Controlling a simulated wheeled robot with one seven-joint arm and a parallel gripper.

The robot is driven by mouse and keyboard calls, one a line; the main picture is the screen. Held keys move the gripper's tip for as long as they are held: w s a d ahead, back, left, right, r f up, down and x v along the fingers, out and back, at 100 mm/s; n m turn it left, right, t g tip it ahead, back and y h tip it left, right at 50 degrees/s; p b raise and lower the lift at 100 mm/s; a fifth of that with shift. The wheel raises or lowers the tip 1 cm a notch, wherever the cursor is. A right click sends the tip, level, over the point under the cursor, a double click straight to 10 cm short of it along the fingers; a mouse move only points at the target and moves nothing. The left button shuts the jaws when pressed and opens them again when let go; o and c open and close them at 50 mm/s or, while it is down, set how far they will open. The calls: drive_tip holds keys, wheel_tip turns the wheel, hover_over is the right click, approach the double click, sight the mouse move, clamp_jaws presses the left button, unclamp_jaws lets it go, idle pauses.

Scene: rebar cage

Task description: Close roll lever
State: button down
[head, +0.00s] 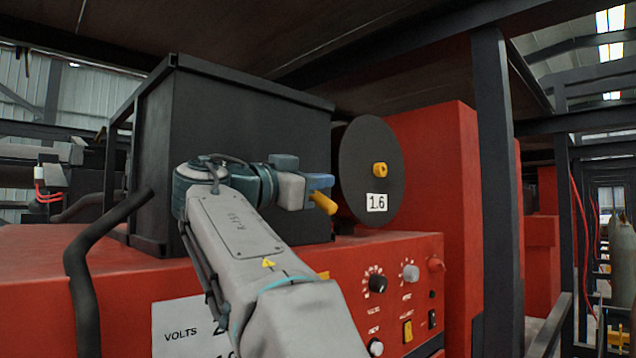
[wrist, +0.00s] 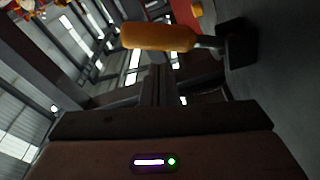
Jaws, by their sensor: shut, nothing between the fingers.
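The roll lever has a yellow-orange handle (head: 323,203), which shows just below the tip of my gripper (head: 322,182) in the head view. The wrist view shows this handle (wrist: 158,37) lying crosswise beyond the fingertips, joined by a short metal rod to a dark block (wrist: 238,43) at right. My gripper's fingers (wrist: 158,78) are shut with nothing between them. Whether they touch the handle is not clear. The black roll (head: 362,175), with a yellow hub (head: 380,170) and a "1.6" label (head: 377,202), stands right of my gripper.
A large black box (head: 250,120) stands on the red welding machine (head: 120,260) behind my arm. Knobs and switches (head: 378,284) sit on its front panel. A dark post (head: 493,180) rises at right, and a bent black bar (head: 88,260) is at left.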

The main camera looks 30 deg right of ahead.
wheel_tip(320, 180, up, 4)
drive_tip(key=s+d+p, duration=0.1)
drive_tip(key=s+p, duration=0.1)
drive_tip(key=b+v, duration=0.2)
drive_tip(key=v, duration=0.7)
drive_tip(key=shift+w+a+f, duration=0.2)
drive_tip(key=shift+a+f, duration=0.1)
drive_tip(key=shift+a, duration=0.15)
